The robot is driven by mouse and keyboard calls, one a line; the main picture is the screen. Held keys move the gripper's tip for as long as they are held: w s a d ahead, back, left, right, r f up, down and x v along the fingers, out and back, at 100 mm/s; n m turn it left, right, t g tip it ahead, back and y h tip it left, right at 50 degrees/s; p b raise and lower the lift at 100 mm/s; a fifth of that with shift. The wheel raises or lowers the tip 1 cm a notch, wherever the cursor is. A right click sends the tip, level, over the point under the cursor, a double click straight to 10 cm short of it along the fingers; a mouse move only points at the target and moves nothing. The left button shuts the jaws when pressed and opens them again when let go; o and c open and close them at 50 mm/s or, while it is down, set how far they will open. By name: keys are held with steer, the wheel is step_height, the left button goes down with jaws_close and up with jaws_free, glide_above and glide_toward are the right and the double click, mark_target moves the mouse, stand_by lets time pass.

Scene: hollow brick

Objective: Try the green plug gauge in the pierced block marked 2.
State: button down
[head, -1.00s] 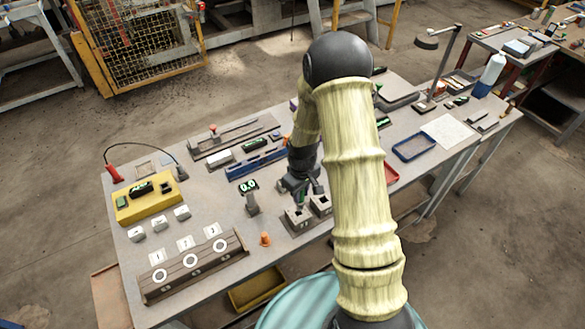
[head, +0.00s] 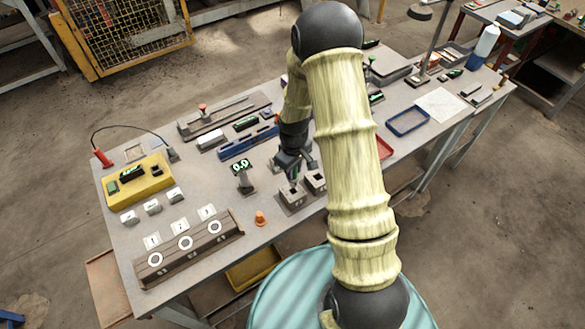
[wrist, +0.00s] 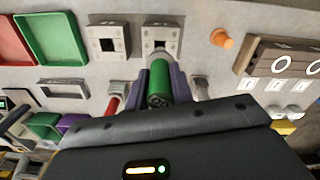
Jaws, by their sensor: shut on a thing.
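My gripper (wrist: 161,76) is shut on the green plug gauge (wrist: 158,84), a green cylinder between its two fingers in the wrist view. In the head view my gripper (head: 295,176) is over the left of two small grey blocks with square holes (head: 291,197). That block also shows in the wrist view (wrist: 160,33), straight beyond the gauge; I cannot tell whether the gauge's tip is in its hole. The other grey block (wrist: 107,38) stands beside it. I cannot read a 2 on either. A brown bar with three white rings (head: 190,250) has number cards behind it.
An orange cone-like peg (head: 260,218) stands between the ringed bar and the grey blocks. A small display on a stand (head: 241,167) is left of my gripper. A yellow box (head: 139,186), a blue rail (head: 248,143) and a blue-rimmed tray (head: 408,120) also occupy the bench.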

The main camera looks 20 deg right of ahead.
steer(key=shift+w+f+b, duration=0.1)
steer(key=shift+f+b, duration=0.45)
steer(key=shift+f, duration=0.55)
steer(key=shift+f, duration=0.35)
steer(key=shift+w+f+b, duration=0.1)
steer(key=shift+f+b, duration=0.2)
steer(key=shift+b, duration=0.2)
steer(key=shift+a, duration=0.2)
steer(key=shift+s+d, duration=0.2)
steer(key=shift+d, duration=0.15)
steer(key=shift+a, duration=0.15)
steer(key=shift+a+r, duration=0.1)
steer(key=shift+r, duration=0.2)
stand_by(1.0)
